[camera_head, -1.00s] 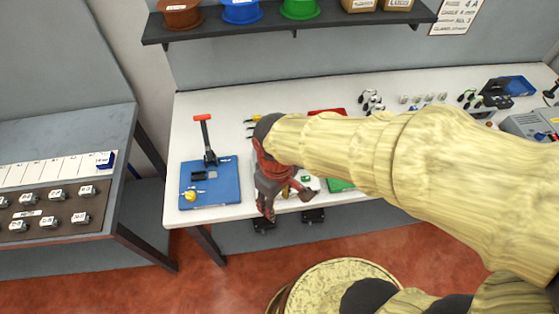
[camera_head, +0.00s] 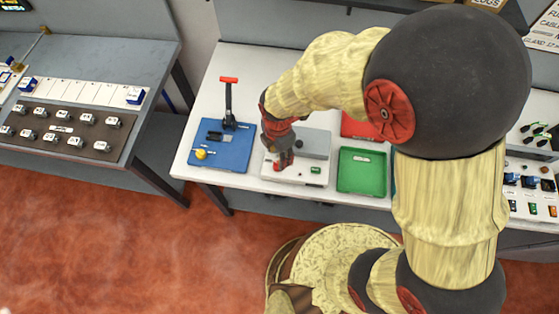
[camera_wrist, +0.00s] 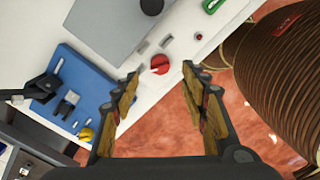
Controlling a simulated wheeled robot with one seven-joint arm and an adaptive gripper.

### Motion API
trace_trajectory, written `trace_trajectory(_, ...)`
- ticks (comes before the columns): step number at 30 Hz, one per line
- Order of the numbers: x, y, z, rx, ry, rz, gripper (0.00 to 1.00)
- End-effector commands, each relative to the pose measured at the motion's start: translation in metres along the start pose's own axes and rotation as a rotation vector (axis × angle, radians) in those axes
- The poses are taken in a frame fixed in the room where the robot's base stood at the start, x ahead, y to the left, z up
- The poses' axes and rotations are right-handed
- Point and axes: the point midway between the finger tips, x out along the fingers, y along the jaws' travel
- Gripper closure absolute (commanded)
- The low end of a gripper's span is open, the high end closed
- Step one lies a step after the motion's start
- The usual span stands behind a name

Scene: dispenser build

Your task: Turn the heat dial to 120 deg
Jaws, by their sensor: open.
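The heat dial appears to be the round red knob (camera_wrist: 160,64) with a light pointer mark, on the front part of a white panel (camera_wrist: 188,43) in the wrist view. Its scale is too small to read. My gripper (camera_wrist: 158,92) is open and empty, its two fingers spread on either side below the knob in the picture, apart from it. In the head view my gripper (camera_head: 281,160) is over the front left of the white unit (camera_head: 300,172), and the red near its tip cannot be clearly told from the knob.
A blue base with a black, red-handled lever (camera_head: 229,100) stands left of the unit. A green tray (camera_head: 361,190) and a red tray (camera_head: 357,125) lie to its right. Red floor lies in front of the bench.

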Motion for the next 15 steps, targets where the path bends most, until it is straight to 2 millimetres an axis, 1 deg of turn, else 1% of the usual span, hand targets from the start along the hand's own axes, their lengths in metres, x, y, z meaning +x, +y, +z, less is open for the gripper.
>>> trace_trajectory(1, 0.009, -0.002, 0.000, 0.000, 0.001, -0.005, 0.56)
trace_trajectory(3, 0.020, -0.001, 0.000, 0.001, 0.001, -0.004, 0.56)
trace_trajectory(9, 0.049, -0.001, 0.000, 0.002, 0.000, -0.003, 0.56)
trace_trajectory(15, 0.062, -0.001, 0.000, 0.003, 0.000, -0.002, 0.56)
